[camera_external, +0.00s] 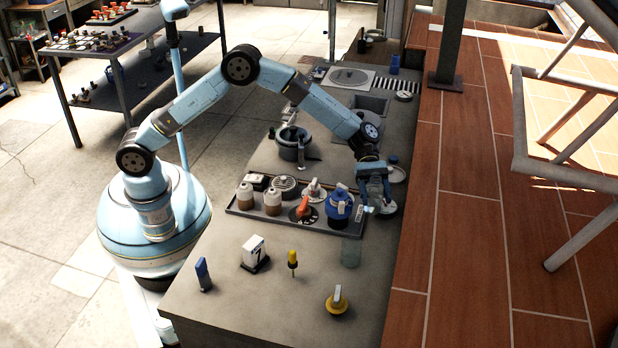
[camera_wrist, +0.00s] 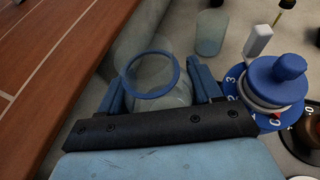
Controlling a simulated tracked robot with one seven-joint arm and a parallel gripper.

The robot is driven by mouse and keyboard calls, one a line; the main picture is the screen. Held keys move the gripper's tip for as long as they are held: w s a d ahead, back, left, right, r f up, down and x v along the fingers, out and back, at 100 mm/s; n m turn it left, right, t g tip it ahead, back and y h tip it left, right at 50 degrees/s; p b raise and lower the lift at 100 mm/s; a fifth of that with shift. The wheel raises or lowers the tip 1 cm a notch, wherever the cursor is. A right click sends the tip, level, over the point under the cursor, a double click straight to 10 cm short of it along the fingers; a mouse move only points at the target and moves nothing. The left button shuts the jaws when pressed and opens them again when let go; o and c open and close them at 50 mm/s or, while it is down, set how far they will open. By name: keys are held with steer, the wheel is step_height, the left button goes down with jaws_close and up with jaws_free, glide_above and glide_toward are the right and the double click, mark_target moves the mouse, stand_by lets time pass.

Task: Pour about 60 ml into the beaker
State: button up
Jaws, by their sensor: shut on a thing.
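My gripper (camera_external: 375,186) is over the counter's right side, and its two blue fingers also show in the wrist view (camera_wrist: 160,84). It is shut on a clear glass vessel (camera_wrist: 150,72) with a blue ring, one finger on each side. In the external view the vessel (camera_external: 384,208) is hard to make out beneath the fingers. A small clear beaker (camera_external: 350,252) stands on the counter in front of the tray, apart from the held vessel. It also shows at the top of the wrist view (camera_wrist: 210,34). Liquid levels cannot be told.
A white block (camera_external: 254,252), a yellow screwdriver (camera_external: 292,260) and a yellow-and-black knob (camera_external: 337,302) stand nearer the front. Bare counter lies between them.

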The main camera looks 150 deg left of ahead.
steer(key=w+d+f+m+h, duration=0.1)
steer(key=w, duration=0.2)
steer(key=w+d+f+g, duration=0.1)
steer(key=w+d, duration=0.1)
steer(key=w, duration=0.1)
steer(key=w+d+f+m+h, duration=0.1)
steer(key=w+d, duration=0.1)
steer(key=w, duration=0.1)
steer(key=shift+w+d+m+g+h, duration=0.2)
steer(key=shift+d+m+g+h, duration=0.05)
steer(key=shift+m+g+h, duration=0.05)
steer(key=shift+w+d+r+m+g+y+p, duration=0.1)
steer(key=shift+d+r+m+g+y+p, duration=0.35)
steer(key=shift+m+y, duration=0.95)
steer(key=shift+s+d+r+m+g+y+p, duration=0.1)
steer(key=shift+r+m+g+y+p, duration=0.45)
steer(key=shift+y, duration=1.65)
steer(key=shift+w+d+r+m+g+y+p, duration=0.1)
steer(key=shift+d+r+m+g+y+p, duration=0.2)
steer(key=shift+r+m+g+y, duration=1)
steer(key=shift+d+f+n+t+y, duration=0.1)
steer(key=shift+f+n+t+y, duration=0.15)
steer(key=shift+f+t+y, duration=0.5)
steer(key=shift+d+r+y+p, duration=0.15)
steer(key=shift+r+y+p, duration=0.3)
steer(key=shift+y, duration=0.1)
